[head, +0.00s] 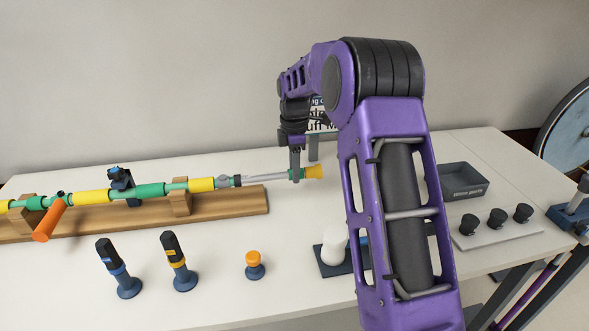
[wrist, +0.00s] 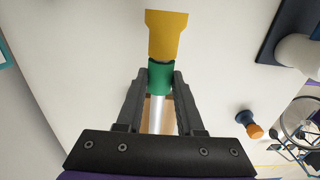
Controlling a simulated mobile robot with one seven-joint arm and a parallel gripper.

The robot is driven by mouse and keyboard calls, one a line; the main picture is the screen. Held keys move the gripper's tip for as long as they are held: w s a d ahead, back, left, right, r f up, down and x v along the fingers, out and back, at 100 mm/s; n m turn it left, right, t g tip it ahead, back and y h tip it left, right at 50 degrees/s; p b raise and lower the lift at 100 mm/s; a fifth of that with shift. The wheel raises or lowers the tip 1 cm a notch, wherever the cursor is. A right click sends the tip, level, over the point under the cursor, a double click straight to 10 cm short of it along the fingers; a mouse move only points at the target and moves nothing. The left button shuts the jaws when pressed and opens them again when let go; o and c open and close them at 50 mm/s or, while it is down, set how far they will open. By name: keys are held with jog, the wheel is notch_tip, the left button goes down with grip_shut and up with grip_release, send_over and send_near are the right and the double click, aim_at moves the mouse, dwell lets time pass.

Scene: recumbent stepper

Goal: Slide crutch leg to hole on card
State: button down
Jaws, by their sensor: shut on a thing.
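The crutch (head: 92,197) has yellow and green tube sections and lies across a wooden stand (head: 240,203). Its silver leg (head: 262,178) runs right to a green collar and a yellow tip (head: 314,172). My gripper (head: 296,174) is shut on the green collar (wrist: 160,78). In the wrist view the fingers (wrist: 161,84) flank the collar, and the yellow tip (wrist: 166,36) points away beyond them. A white card with black print (head: 322,124) stands behind my arm, mostly hidden; I cannot see a hole on it.
An orange handle (head: 48,222) sticks out from the crutch. Two black-topped posts (head: 113,268) (head: 180,262) and an orange-topped knob (head: 254,264) stand in front. A white cylinder (head: 334,246), a grey tray (head: 462,181) and black knobs (head: 497,218) are at right.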

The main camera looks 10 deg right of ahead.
jog(key=shift+d, duration=0.1)
dwell(0.4)
jog(key=d+p, duration=0.3)
jog(key=d, duration=0.9)
jog(key=shift+d, duration=0.2)
jog(key=c, duration=0.5)
grip_release()
notch_tip(320, 180, up, 18)
jog(key=shift+f+p, duration=0.25)
jog(key=shift+p, duration=0.7)
